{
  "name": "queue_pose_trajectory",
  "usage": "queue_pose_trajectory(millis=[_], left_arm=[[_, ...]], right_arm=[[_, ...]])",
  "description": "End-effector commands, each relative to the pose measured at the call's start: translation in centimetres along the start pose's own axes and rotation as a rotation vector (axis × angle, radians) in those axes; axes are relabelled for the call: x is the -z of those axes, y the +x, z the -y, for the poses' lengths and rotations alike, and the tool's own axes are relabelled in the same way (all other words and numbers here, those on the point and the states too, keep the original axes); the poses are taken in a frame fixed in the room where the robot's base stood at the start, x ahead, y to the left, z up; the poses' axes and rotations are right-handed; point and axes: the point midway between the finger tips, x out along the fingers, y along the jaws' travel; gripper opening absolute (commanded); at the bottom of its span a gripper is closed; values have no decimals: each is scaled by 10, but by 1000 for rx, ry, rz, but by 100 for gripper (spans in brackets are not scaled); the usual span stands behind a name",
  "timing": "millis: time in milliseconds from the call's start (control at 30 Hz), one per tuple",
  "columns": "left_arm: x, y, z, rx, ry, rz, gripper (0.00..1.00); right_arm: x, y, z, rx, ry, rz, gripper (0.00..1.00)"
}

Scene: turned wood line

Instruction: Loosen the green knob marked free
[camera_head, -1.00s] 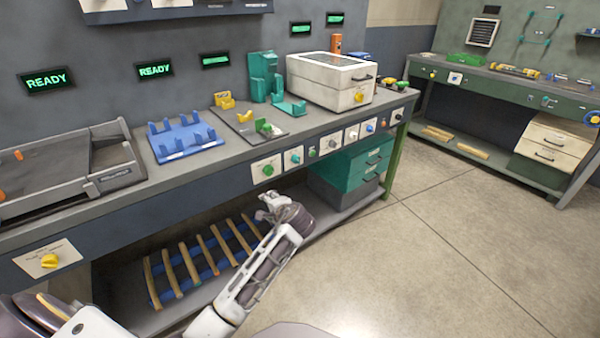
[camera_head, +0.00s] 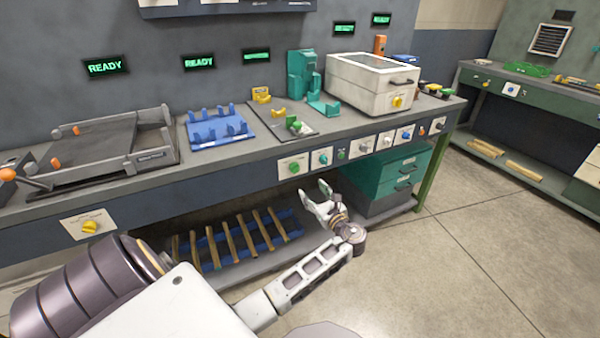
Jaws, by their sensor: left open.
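A green knob (camera_head: 294,167) sits on a white plate on the bench's front panel. A teal knob (camera_head: 322,158) and a small green part (camera_head: 341,154) are in the same row to its right. Another green knob (camera_head: 293,123) stands on a grey plate on the bench top. The labels are too small to read, so I cannot tell which is marked free. My left gripper (camera_head: 316,191) is open and empty, below and slightly right of the front-panel green knob, apart from it in the picture. My right gripper is not in view.
The bench edge (camera_head: 225,155) runs above my left gripper. Below are a blue rack with wooden sticks (camera_head: 248,236) and a teal drawer unit (camera_head: 395,170). A yellow knob (camera_head: 90,227) is at the left of the panel. The floor (camera_head: 450,270) at right is clear.

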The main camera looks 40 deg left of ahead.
Motion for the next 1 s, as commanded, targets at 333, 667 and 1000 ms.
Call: queue_pose_trajectory(millis=[333,667,1000], left_arm=[[-1,0,1,2,285,4,58],[-1,0,1,2,323,4,58],[-1,-2,1,2,321,4,58]], right_arm=[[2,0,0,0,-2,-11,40],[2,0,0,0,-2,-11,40],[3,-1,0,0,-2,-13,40]])
